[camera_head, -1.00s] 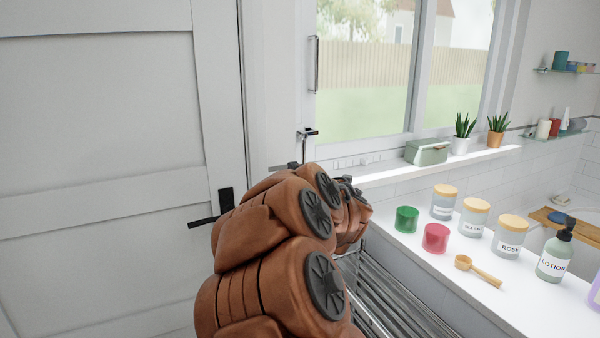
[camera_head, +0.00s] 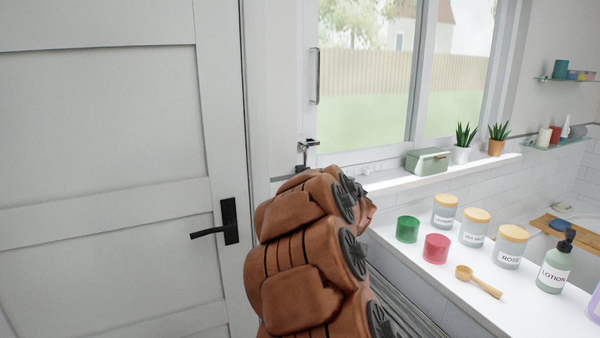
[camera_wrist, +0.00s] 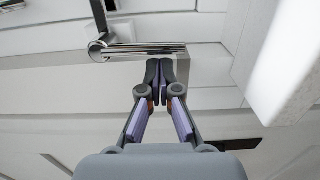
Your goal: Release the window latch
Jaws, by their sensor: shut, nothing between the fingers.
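The window latch (camera_head: 307,144) is a small chrome and dark fitting at the lower left corner of the window frame. In the wrist view a chrome lever (camera_wrist: 145,48), which looks like this latch, runs level to the right from a round pivot. My gripper (camera_wrist: 160,68) is shut and empty, its fingertips together just under the lever in that picture. I cannot tell whether they touch it. In the head view my brown arm hides most of the gripper below the latch.
A vertical handle (camera_head: 315,76) is on the window's left frame. A door with a black handle (camera_head: 229,221) stands at left. The sill holds a green box (camera_head: 427,161) and two plants. The white counter (camera_head: 440,282) at right holds jars, cups, a scoop and a lotion bottle.

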